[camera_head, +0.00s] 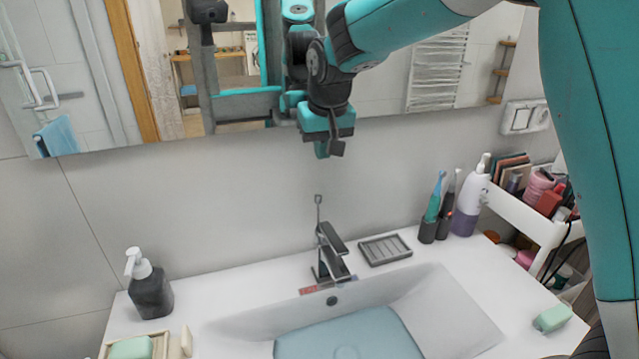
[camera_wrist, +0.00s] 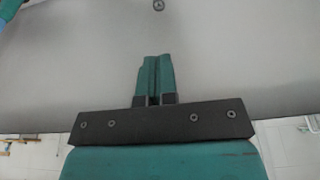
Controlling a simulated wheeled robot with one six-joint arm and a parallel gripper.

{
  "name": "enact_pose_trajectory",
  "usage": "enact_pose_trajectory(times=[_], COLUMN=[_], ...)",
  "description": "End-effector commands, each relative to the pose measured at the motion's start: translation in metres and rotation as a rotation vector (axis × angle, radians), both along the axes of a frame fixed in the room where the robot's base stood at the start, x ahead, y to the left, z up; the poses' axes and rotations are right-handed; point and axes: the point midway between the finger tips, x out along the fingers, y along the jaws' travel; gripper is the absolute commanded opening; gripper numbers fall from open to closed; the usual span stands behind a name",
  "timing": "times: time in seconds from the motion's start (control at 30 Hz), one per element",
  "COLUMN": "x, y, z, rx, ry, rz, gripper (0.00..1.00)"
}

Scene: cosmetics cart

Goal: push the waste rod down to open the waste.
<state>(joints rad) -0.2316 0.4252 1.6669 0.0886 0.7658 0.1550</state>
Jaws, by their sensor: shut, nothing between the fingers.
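The waste rod (camera_head: 318,208) is a thin upright metal rod with a small knob on top, standing raised just behind the dark faucet (camera_head: 330,253). My gripper (camera_head: 330,151) is above the rod, slightly to its right in the head view, with a clear gap between them. Its teal fingers (camera_wrist: 154,60) are shut together and empty in the wrist view. A small round grey thing (camera_wrist: 158,5) shows at the top edge of that view; I cannot tell if it is the rod's knob. The white basin (camera_head: 455,300) holds a flat pale-blue surface that looks like water.
A mirror (camera_head: 385,100) hangs behind my arm. A soap dish (camera_head: 385,249), toothbrushes (camera_head: 433,205) and a pump bottle (camera_head: 470,200) stand right of the faucet. A dark dispenser (camera_head: 150,290) stands at left. The wall (camera_head: 200,200) around the rod is bare.

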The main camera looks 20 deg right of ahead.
Motion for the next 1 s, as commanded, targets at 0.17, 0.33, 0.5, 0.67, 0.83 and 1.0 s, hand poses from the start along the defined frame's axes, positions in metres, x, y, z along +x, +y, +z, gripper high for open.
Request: enact_pose_trajectory(times=[0.17,0.33,0.5,0.67,0.83,1.0], x=[0.010,0.017,0.017,0.017,0.017,0.017], y=[-0.001,0.000,0.000,0.000,0.000,0.000], z=[-0.036,-0.067,-0.089,-0.098,-0.100,-0.101], rx=[-0.002,-0.001,0.000,0.000,0.000,0.000], ry=[0.007,0.005,0.003,0.001,0.000,0.000], rz=[-0.002,0.000,0.000,0.000,0.000,0.000], gripper=[0.00,0.00,0.00,0.00,0.00,0.00])
